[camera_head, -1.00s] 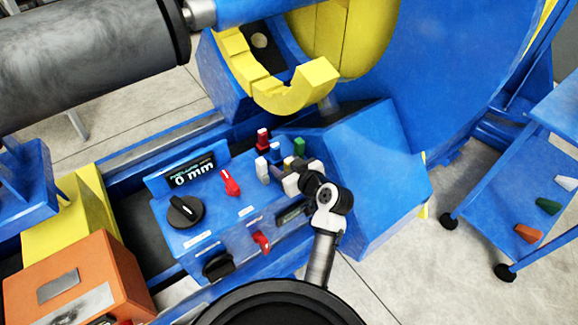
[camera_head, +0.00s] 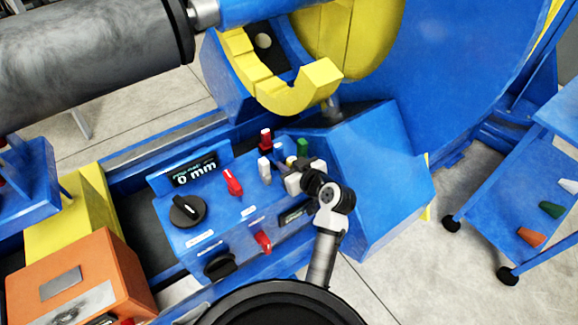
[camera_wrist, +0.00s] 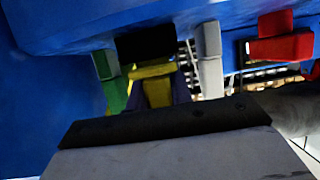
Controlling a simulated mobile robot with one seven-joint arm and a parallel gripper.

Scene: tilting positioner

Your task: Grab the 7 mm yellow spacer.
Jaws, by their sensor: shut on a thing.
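In the wrist view, the yellow spacer (camera_wrist: 156,91) is between the jaws of my gripper (camera_wrist: 150,75), which is shut on it. In the head view, a small yellow patch (camera_head: 291,160) shows at the tip of my gripper (camera_head: 288,164), above the blue control box. My wrist and the jaws hide most of it. I cannot tell whether the spacer is clear of its place.
A green spacer (camera_head: 303,147), a white one (camera_head: 265,170) and a red one (camera_head: 266,139) stand close around the gripper. The blue control box (camera_head: 215,225) carries knobs, red switches and a "0 mm" display (camera_head: 195,169). A blue sloped housing (camera_head: 370,180) stands close at right.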

